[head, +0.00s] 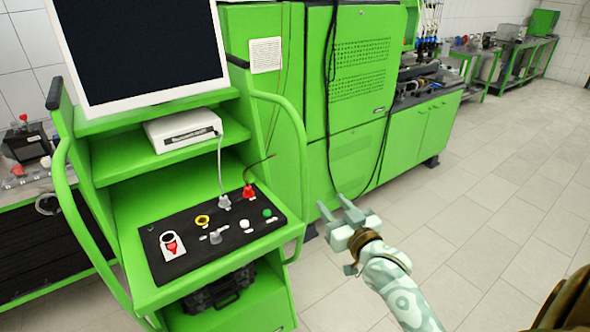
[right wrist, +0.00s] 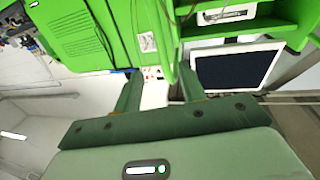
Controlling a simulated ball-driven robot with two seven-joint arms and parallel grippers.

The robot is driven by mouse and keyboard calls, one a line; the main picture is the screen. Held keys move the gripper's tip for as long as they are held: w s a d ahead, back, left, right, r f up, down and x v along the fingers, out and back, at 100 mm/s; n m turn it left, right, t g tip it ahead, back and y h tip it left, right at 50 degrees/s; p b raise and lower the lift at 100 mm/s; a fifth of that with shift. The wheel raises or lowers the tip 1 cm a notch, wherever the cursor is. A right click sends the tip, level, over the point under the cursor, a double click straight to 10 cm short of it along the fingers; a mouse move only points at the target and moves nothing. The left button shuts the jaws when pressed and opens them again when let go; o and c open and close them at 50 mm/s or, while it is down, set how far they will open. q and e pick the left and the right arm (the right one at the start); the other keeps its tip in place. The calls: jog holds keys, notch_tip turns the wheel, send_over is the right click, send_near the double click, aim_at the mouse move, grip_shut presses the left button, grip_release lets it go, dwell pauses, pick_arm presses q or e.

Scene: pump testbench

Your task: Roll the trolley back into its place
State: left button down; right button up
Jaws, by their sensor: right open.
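The green trolley (head: 205,270) stands at the left in the head view. It carries a monitor with a dark screen (head: 140,45), a white box on a shelf and a black control panel (head: 215,238). Its curved green right handle (head: 301,150) faces my right gripper (head: 333,205). The gripper is open and empty, to the right of the handle and apart from it in the picture. In the right wrist view my open fingers (right wrist: 158,78) point towards green surfaces, with the monitor (right wrist: 237,68) to their right. My left gripper is out of view.
A large green test bench (head: 355,130) with hanging dark cables stands behind the trolley. A dark workbench (head: 35,250) with small parts is at the left. The tiled floor (head: 480,220) at the right is clear. More benches line the far wall.

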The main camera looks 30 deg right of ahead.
aim_at(306, 173)
jog(key=w, duration=0.5)
jog(key=w+d+b, duration=0.1)
jog(key=w, duration=0.4)
jog(key=w+d+b, duration=0.1)
jog(key=w, duration=0.5)
jog(key=shift+f, duration=0.15)
grip_shut()
